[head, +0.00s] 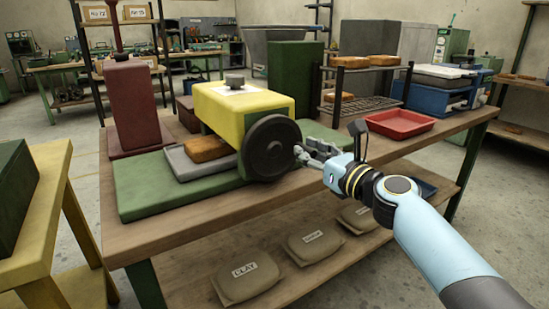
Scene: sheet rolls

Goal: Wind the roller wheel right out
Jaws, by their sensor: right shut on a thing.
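The roller wheel (271,148) is a large dark disc on the right end of the yellow machine (250,107). The machine stands on a green base plate (145,190) on the wooden table. My right gripper (301,152) is at the right side of the wheel, near its rim. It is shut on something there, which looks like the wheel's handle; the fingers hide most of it. A grey tray (185,163) with an orange-brown slab (206,149) lies at the left side of the machine. My left gripper is not in view.
A red tray (400,124) and a dark wire rack (360,103) with brown slabs stand right of and behind my gripper. A dark red block (136,105) stands at the table's left. Clay bags (248,278) lie on the lower shelf. The table's front strip is clear.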

